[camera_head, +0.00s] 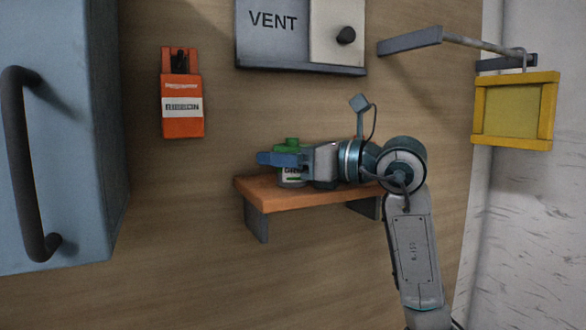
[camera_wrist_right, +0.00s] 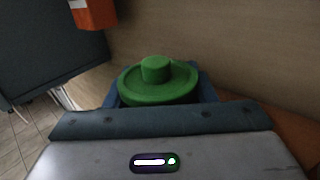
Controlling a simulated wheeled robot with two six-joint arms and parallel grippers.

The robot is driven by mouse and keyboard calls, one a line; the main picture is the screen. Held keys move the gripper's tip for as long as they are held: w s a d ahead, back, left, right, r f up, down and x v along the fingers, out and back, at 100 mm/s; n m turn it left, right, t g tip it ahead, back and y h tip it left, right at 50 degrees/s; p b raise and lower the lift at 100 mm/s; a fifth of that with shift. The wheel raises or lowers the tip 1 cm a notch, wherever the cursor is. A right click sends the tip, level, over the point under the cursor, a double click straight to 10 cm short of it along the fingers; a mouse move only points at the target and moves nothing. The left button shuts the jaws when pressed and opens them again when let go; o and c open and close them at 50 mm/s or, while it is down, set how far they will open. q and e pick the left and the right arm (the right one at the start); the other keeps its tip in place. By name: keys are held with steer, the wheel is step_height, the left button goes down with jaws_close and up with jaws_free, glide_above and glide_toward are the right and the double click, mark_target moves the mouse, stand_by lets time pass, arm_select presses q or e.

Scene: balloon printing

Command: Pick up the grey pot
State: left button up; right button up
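A pot with a green lid and a pale, lettered label (camera_head: 292,178) stands on the small wooden shelf (camera_head: 263,190). The round green lid and its knob (camera_wrist_right: 156,72) fill the middle of the right wrist view. My right gripper (camera_head: 280,158) reaches in from the right, with its blue fingers at the pot, one on each side of the lid in the wrist view. Whether the fingers press on the pot is unclear. A dark grey shape shows under the gripper; I cannot tell if it is a separate pot. My left gripper is not in view.
A vent panel (camera_head: 270,45) is on the wall above the shelf. An orange ribbon box (camera_head: 182,110) hangs at left, and a blue cabinet with a dark handle (camera_head: 75,100) stands at far left. A yellow frame (camera_head: 512,110) hangs at right from a bar.

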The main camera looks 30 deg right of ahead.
mark_target(285, 144)
steer(key=shift+r, duration=0.1)
steer(key=shift+r, duration=0.3)
steer(key=shift+r+b, duration=0.8)
steer(key=shift+r, duration=0.5)
steer(key=shift+s, duration=0.35)
steer(key=s+r+b, duration=0.1)
steer(key=s+b, duration=0.5)
steer(key=s, duration=0.9)
steer(key=shift+s+d+r, duration=0.15)
steer(key=shift+r, duration=0.15)
